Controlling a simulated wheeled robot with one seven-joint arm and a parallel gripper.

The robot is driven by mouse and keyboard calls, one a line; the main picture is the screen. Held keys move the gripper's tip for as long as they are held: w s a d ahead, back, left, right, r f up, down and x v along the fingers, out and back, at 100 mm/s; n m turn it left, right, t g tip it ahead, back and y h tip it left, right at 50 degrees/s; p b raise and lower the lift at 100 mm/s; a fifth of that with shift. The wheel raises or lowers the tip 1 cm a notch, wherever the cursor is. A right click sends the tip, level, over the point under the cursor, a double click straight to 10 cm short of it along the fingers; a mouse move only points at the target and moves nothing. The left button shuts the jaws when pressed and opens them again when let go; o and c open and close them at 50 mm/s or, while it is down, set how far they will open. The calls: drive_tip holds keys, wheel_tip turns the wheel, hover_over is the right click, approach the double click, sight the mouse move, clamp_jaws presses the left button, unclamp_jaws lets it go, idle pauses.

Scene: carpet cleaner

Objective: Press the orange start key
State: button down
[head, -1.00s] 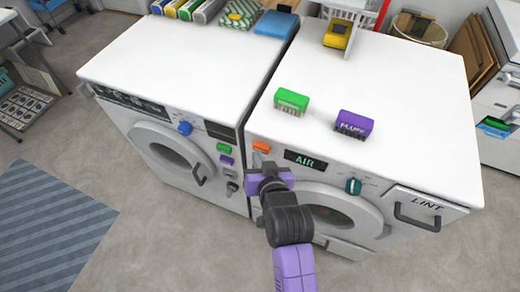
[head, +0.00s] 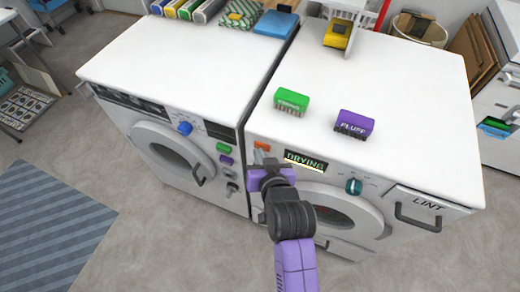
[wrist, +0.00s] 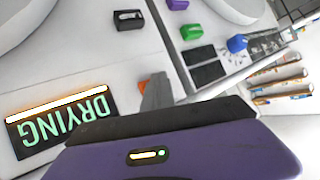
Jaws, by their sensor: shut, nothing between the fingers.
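The orange start key (head: 262,146) is on the front panel of the right-hand machine, left of its display. It shows partly in the wrist view (wrist: 144,85), behind my grey fingers. My gripper (head: 260,158) is shut and empty, with its fingertips at the orange key; whether they touch it I cannot tell. My gripper's fingers (wrist: 157,92) also show in the wrist view. The display (head: 305,161) reads DRYING in green, with a lit bar along its edge.
A teal knob (head: 354,186) and a LINT drawer (head: 427,207) are right of the display. The left machine (head: 165,150) stands close by, with green and purple keys on its panel. Green and purple brushes (head: 291,100) (head: 355,124) lie on the right machine's top.

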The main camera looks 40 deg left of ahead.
drive_tip(key=shift+s, duration=0.1)
drive_tip(key=shift+s+d+p, duration=0.15)
drive_tip(key=shift+s+p, duration=0.2)
drive_tip(key=shift+s, duration=0.2)
drive_tip(key=shift+s+d+p, duration=0.15)
drive_tip(key=shift+s+p, duration=0.2)
drive_tip(key=shift+s, duration=0.2)
drive_tip(key=shift+s, duration=0.1)
drive_tip(key=shift+s+d+p, duration=0.2)
drive_tip(key=shift+s+p, duration=0.2)
drive_tip(key=shift+s, duration=0.35)
drive_tip(key=shift+s+d+p, duration=0.2)
drive_tip(key=shift+s+p, duration=0.25)
drive_tip(key=shift+s, duration=0.35)
drive_tip(key=shift+s+d+p, duration=0.2)
drive_tip(key=shift+s+p, duration=0.2)
drive_tip(key=shift+s, duration=0.35)
